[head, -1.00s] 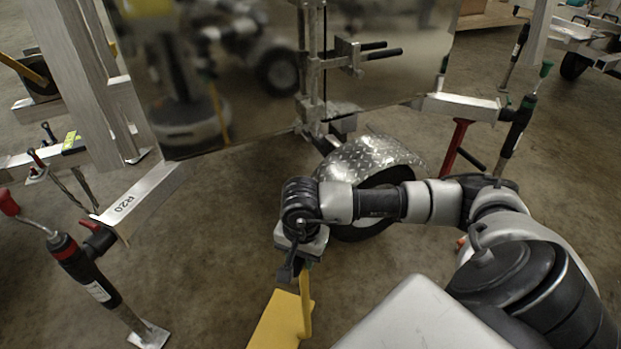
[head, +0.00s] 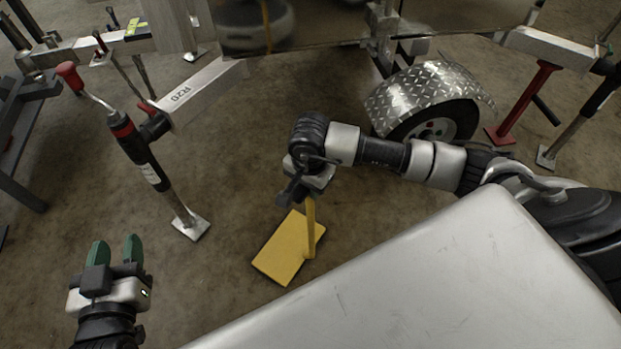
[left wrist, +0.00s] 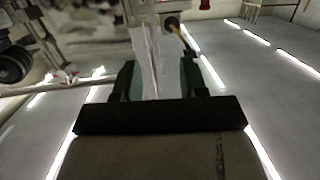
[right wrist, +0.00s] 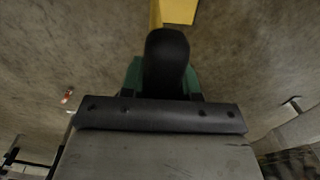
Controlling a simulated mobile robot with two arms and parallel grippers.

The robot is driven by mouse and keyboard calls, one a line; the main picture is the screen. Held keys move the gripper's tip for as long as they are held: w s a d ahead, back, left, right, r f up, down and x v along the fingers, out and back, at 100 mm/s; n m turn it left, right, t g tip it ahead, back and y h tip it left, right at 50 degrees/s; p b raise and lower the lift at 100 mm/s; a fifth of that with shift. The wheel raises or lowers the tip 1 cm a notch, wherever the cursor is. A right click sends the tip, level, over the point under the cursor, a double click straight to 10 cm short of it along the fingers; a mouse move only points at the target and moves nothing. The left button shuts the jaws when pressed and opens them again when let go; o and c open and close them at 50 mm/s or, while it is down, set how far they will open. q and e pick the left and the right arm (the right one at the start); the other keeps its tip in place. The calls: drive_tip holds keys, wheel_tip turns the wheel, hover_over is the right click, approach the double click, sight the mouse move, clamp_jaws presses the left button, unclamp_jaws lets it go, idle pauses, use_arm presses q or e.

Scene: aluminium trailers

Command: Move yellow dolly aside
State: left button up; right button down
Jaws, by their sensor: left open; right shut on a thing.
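The yellow dolly (head: 285,248) stands on the floor at the middle of the head view, with a flat yellow deck and an upright yellow handle post. My right gripper (head: 309,190) is above the deck at the top of this post, shut on the handle. In the right wrist view the handle's black grip (right wrist: 166,60) sits between the green fingers, with a bit of yellow (right wrist: 180,12) beyond. The contact is partly hidden. My left gripper (head: 116,252) is at the lower left, open and empty, apart from the dolly.
A trailer's wheel with a checker-plate fender (head: 430,95) stands beyond my right arm. A jack stand with a red handle (head: 140,150) stands left of the dolly, under the R20 beam (head: 200,90). A red leg (head: 522,105) is at the right. Floor between jack and dolly is clear.

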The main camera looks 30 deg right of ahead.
drive_tip(key=shift+w+f, duration=0.2)
drive_tip(key=shift+f, duration=0.3)
use_arm(q)
drive_tip(key=shift+w+d+r+t, duration=0.1)
drive_tip(key=shift+d+r+t, duration=0.15)
drive_tip(key=shift+r+t, duration=0.65)
use_arm(e)
drive_tip(key=shift+s+f, duration=0.1)
drive_tip(key=c, duration=1.1)
unclamp_jaws()
drive_tip(key=shift+s+f, duration=0.25)
drive_tip(key=shift+f, duration=0.1)
drive_tip(key=shift+o, duration=1.3)
drive_tip(key=shift+w+r, duration=0.1)
